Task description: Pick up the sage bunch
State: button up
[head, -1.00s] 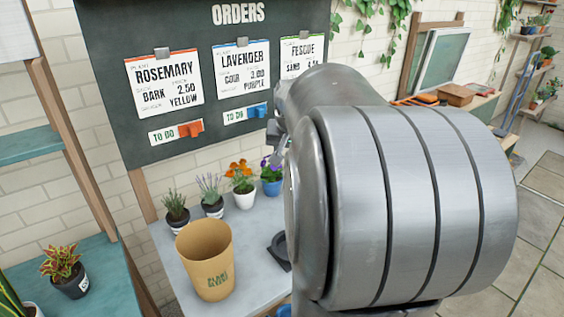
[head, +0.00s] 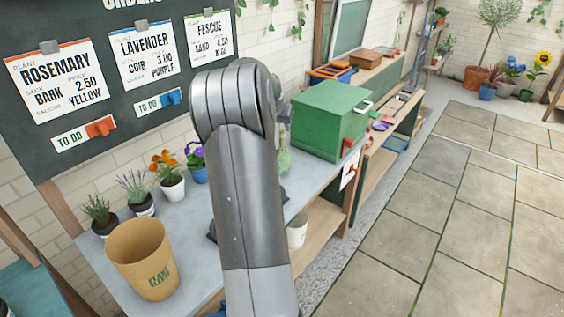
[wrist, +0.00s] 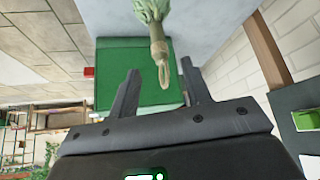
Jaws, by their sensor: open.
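The sage bunch (wrist: 150,12) is pale green, with a tan tied stem and a loop at its end, at the top middle of the wrist view. The loop end points toward my gripper (wrist: 160,66). My gripper is open, and the loop shows between its two fingertips in the picture. I cannot tell whether the loop is touched or still beyond the fingers. In the head view a small part of the sage bunch (head: 284,161) shows just right of my arm, beside the green box. My gripper is hidden behind my arm there.
The green box (head: 326,122) stands on the grey bench (head: 187,230), right of the sage. A tan paper pot (head: 146,262) and several potted plants stand at the bench's left. The orders board (head: 100,110) hangs behind. Paved floor is clear at right.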

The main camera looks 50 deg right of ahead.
aim_at(281, 132)
jog(key=x, duration=0.6)
jog(key=shift+w+d+f, duration=0.1)
jog(key=shift+d+f, duration=0.05)
jog(key=shift+f, duration=0.1)
grip_shut()
dwell(0.4)
